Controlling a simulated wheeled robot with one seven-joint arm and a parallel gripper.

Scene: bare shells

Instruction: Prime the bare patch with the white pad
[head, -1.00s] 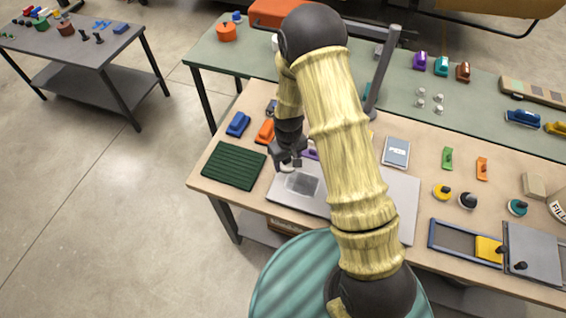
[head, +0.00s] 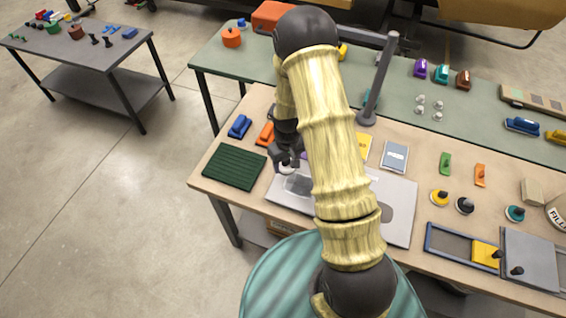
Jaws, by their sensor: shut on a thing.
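A light grey panel (head: 404,190) lies on the near wooden bench. A grey bare patch (head: 299,185) shows on its left part, with a paler area at its left side. Part of another darker grey patch (head: 376,209) shows to the right of my arm. My gripper (head: 285,161) is over the panel's upper left edge, shut on the white pad (head: 287,170). Only a small part of the pad shows under the dark fingers. It is at the patch's upper left; I cannot tell whether it touches the panel. My arm hides the panel's middle.
A dark green ribbed mat (head: 234,167) lies left of the panel. A blue block (head: 239,126) and an orange block (head: 266,134) stand behind. A grey post (head: 381,78) rises behind my arm. Round-based tools (head: 465,205) and a blue-framed tray (head: 437,239) lie to the right.

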